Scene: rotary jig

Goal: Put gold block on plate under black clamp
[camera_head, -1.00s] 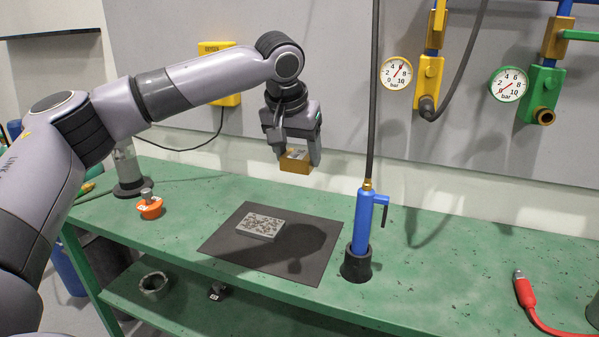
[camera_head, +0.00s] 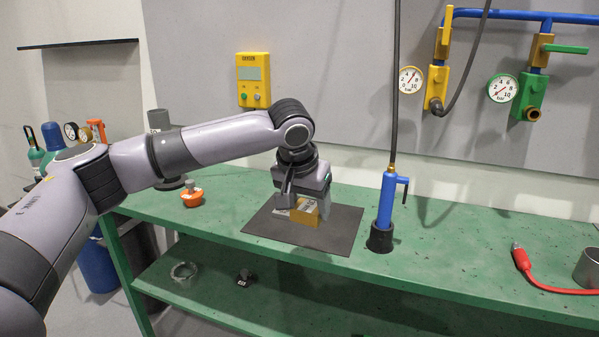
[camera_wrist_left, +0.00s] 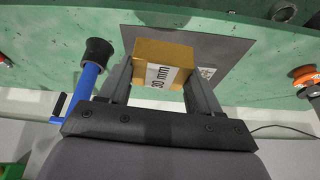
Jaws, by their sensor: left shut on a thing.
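My left gripper (camera_head: 306,210) is shut on the gold block (camera_head: 305,213), low over the dark mat on the bench. In the left wrist view the block (camera_wrist_left: 165,52) sits between the two fingers, with a white label reading "30 mm" on the side facing the camera. The grey speckled plate (camera_head: 281,211) lies on the mat, mostly hidden behind the gripper and block; a corner of it (camera_wrist_left: 208,73) shows beside the block in the wrist view. I cannot tell whether the block touches the plate. I cannot make out a black clamp. My right gripper is not in view.
The dark mat (camera_head: 342,228) lies on the green bench (camera_head: 450,250). A blue upright tool (camera_head: 387,200) in a black holder stands close to its right. An orange object (camera_head: 191,198) stands to the left. A red hose (camera_head: 530,272) lies far right; the bench between is clear.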

